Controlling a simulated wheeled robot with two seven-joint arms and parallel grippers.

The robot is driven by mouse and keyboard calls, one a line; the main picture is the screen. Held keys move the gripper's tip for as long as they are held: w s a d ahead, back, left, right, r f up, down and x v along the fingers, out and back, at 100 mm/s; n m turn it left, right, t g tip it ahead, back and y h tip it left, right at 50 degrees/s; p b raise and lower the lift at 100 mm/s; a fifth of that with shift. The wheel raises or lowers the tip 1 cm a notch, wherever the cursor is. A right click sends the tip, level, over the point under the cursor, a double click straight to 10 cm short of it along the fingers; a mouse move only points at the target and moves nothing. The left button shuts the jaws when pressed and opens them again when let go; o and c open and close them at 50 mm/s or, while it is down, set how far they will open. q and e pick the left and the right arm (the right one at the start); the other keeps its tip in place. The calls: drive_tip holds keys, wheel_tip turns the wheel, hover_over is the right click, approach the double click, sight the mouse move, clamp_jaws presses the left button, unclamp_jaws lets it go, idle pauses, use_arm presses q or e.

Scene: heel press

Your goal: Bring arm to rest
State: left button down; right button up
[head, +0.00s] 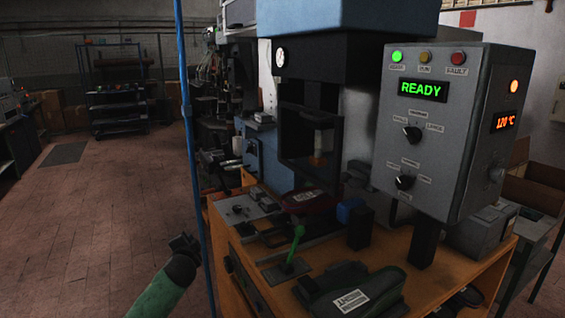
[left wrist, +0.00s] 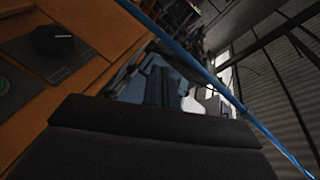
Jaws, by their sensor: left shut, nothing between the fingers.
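My left arm (head: 165,290) comes in from the bottom left in the head view. My left gripper (head: 184,243) is at its end, dark and small, shut and empty. It is in the air left of the blue pole (head: 190,140) and the orange bench (head: 395,270), apart from both as far as I can tell. In the left wrist view the dark gripper body (left wrist: 150,125) fills the bottom; no held thing shows. The heel press (head: 310,130) stands on the bench with its grey control box (head: 440,160) reading READY, green lamp lit. My right gripper is out of view.
A green lever (head: 295,245) stands on a plate at the bench's front. The tiled floor (head: 90,220) on the left is clear.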

use_arm(q)
drive_tip(key=s+d+f+n+g+h, duration=0.1)
drive_tip(key=s+d+f+n+g, duration=0.2)
drive_tip(key=s+f, duration=0.5)
drive_tip(key=s+d+f+n+g+h, duration=0.2)
drive_tip(key=s+d+f+g, duration=0.4)
drive_tip(key=s, duration=2.4)
drive_tip(key=s+d+f+n+g+h, duration=0.1)
drive_tip(key=s+d+f+n+g, duration=0.2)
drive_tip(key=s, duration=1.7)
drive_tip(key=d+f+g, duration=0.1)
drive_tip(key=d+f, duration=0.3)
drive_tip(key=f, duration=0.4)
drive_tip(key=shift+n+g+h, duration=0.3)
drive_tip(key=shift+d+f, duration=0.1)
drive_tip(key=shift+d, duration=0.05)
drive_tip(key=shift+w, duration=0.1)
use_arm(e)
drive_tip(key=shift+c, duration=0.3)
